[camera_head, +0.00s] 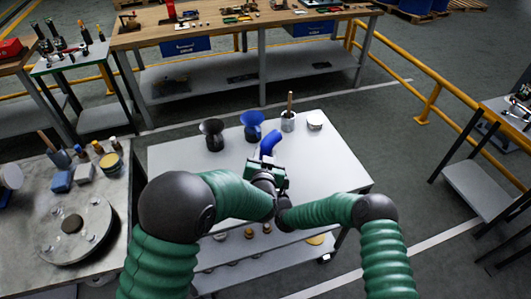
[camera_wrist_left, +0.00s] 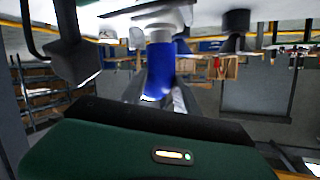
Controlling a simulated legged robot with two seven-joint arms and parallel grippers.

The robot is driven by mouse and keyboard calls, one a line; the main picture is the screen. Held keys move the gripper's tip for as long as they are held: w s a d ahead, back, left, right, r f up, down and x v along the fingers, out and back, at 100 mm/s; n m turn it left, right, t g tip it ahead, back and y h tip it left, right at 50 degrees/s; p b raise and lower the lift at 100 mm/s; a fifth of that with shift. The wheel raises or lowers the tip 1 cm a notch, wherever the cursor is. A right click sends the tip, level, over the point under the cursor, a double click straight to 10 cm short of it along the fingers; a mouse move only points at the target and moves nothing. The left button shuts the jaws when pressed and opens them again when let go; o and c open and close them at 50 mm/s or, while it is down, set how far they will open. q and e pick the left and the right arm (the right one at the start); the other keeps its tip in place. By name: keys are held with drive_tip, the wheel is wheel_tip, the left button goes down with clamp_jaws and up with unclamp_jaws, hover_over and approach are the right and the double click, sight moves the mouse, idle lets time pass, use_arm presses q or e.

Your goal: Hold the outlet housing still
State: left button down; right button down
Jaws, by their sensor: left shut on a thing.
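The outlet housing, as I take it, is a blue curved piece (camera_head: 269,143) over the middle of the white table. My left gripper (camera_head: 271,161) is shut on it from the near side. In the left wrist view the blue body (camera_wrist_left: 158,72) sits between the fingers (camera_wrist_left: 160,95), with a pale flange at its top edge. The contact is partly hidden by the dark gripper body. My right arm reaches in from the right and ends close beside the left wrist; its fingers cannot be made out.
On the white table (camera_head: 325,165), a black flared part (camera_head: 212,134), a blue flared part (camera_head: 253,125), a pot with a stick (camera_head: 288,118) and a white round item (camera_head: 314,121) stand behind the gripper. A grey bench (camera_head: 105,240) with a round plate is at left. The table's right side is clear.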

use_arm(q)
drive_tip(key=shift+s+f, duration=0.1)
drive_tip(key=shift+f, duration=0.9)
drive_tip(key=c, duration=0.8)
unclamp_jaws()
drive_tip(key=shift+c, duration=0.2)
drive_tip(key=shift+d, duration=0.1)
drive_tip(key=v, duration=1.2)
drive_tip(key=shift+r, duration=0.1)
